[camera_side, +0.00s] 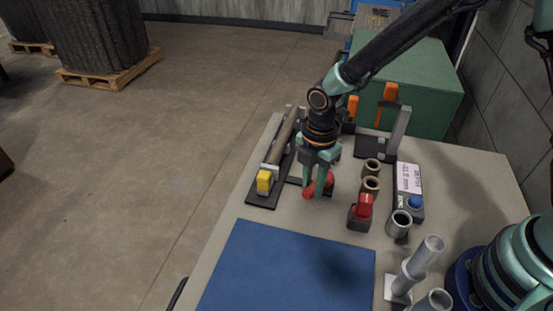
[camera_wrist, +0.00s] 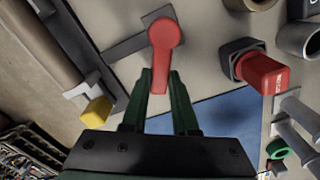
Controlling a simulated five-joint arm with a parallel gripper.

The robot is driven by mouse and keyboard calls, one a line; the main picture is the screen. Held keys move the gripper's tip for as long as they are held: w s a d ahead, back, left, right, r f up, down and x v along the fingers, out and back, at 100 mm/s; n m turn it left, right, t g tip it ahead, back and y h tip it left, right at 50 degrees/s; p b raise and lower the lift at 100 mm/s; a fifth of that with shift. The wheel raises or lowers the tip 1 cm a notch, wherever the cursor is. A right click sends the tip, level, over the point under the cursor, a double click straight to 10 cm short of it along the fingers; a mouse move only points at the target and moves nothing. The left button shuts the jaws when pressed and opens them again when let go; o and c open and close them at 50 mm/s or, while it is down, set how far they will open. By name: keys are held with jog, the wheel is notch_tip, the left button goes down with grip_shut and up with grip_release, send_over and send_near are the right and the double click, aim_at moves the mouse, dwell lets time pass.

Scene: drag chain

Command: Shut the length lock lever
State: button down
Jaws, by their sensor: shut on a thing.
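A red lever (camera_wrist: 164,45) with a round head and a narrow arm sits at a dark grey bar in the wrist view. Its narrow end lies between the green fingers of my gripper (camera_wrist: 162,80). In the side view my gripper (camera_side: 319,186) is low over the table, shut on the red lever (camera_side: 308,193), which it partly hides. A second red part (camera_side: 364,206) with small lettering sits on a dark base to the right of my gripper; it also shows in the wrist view (camera_wrist: 264,74).
A dark rail (camera_side: 263,198) with a long rod and a yellow block (camera_side: 264,181) lies close left. A blue mat (camera_side: 290,270) lies clear in front. Orange-handled tools (camera_side: 390,92) stand behind.

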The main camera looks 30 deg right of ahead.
aim_at(313, 187)
jog(key=shift+r, duration=0.1)
jog(key=c, duration=0.7)
grip_release()
notch_tip(313, 187, up, 12)
jog(key=s+d+r+m+t, duration=0.2)
jog(key=d+r+m, duration=0.1)
jog(key=d+m, duration=0.2)
jog(key=s+d+r+m+t, duration=0.1)
jog(key=s+d+r+m, duration=0.2)
jog(key=m, duration=0.6)
jog(key=s+d+r+m+t, duration=0.2)
jog(key=d+r+m, duration=0.2)
jog(key=d+m, duration=0.3)
jog(key=shift+s+d+t, duration=0.3)
jog(key=shift+d, duration=0.25)
